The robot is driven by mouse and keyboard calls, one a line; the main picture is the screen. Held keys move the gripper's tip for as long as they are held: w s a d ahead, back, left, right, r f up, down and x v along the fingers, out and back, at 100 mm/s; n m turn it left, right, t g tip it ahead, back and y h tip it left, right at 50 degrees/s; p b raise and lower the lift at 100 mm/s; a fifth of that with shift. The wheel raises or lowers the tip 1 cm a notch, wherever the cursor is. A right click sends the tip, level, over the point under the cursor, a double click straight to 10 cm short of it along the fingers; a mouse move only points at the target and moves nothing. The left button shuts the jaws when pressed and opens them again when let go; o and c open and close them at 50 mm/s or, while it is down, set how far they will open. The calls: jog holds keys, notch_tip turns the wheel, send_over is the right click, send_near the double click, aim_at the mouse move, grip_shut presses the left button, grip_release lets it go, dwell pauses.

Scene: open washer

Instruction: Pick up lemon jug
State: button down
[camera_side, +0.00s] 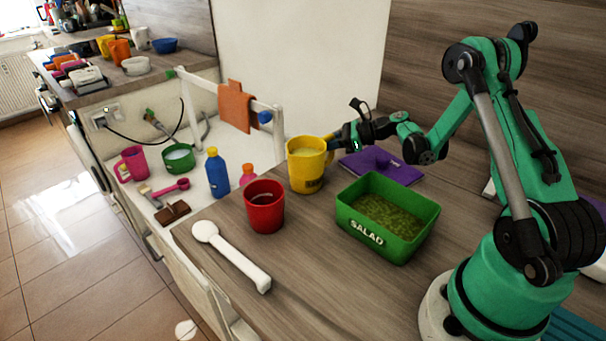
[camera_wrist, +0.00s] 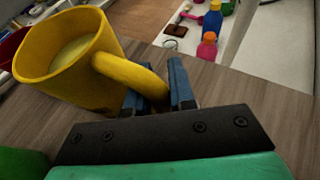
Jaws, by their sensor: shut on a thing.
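The lemon jug is a yellow mug-shaped jug (camera_side: 306,172) with pale liquid inside, at the back of the wooden counter in the side view. It also shows in the wrist view (camera_wrist: 60,75), large at the left and seeming tilted there, with its handle reaching to the right. My gripper (camera_side: 332,145) is at the jug's right side. In the wrist view its blue fingers (camera_wrist: 160,92) are on either side of the handle, shut on it. I cannot tell whether the jug's base touches the counter.
A red cup (camera_side: 264,208) stands just left of the jug. A green salad box (camera_side: 386,222) is at the front right, and a purple item (camera_side: 380,166) lies behind it. A white spoon (camera_side: 232,256) lies near the counter's left edge. The sink area (camera_side: 165,190) holds bottles and brushes.

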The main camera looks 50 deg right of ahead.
jog(key=shift+r, duration=0.15)
dwell(0.5)
notch_tip(320, 180, up, 20)
dwell(0.4)
dwell(0.5)
jog(key=w+a+f+n+g+y, duration=0.3)
jog(key=w+a+f+n, duration=0.1)
jog(key=f, duration=0.5)
jog(key=shift+w+a+f+n+g, duration=0.3)
jog(key=shift+a+n+g, duration=0.1)
jog(key=shift+a, duration=0.15)
